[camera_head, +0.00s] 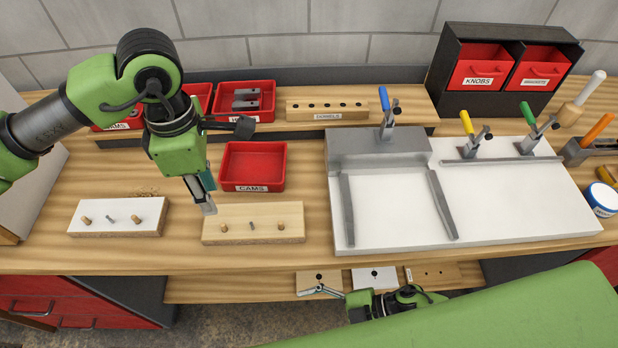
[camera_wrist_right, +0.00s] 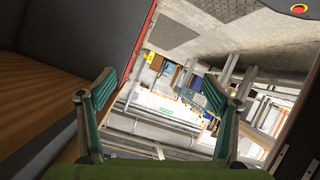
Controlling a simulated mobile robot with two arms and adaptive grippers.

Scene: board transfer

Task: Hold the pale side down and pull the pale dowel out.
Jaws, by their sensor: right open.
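A pale wooden side board (camera_head: 237,215) lies flat on the bench, left of the white work surface. It carries a pale dowel (camera_head: 281,225) at its right, another dowel (camera_head: 223,228) at its left and a grey metal pin (camera_head: 251,227) between them. My left gripper (camera_head: 208,207) points down at the board's left end, its tips at or just above the surface. I cannot tell whether they touch it or how far they are apart. My right gripper (camera_wrist_right: 165,95) is open and empty, in front of the bench's near edge and low in the head view.
A white board (camera_head: 140,211) with dowels and a pin lies left. A red CAMS tray (camera_head: 254,165) stands behind the pale board. A grey fixture (camera_head: 378,148) with clamps sits on the white work surface (camera_head: 395,205). Small boards (camera_head: 435,273) lie on the lower front shelf.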

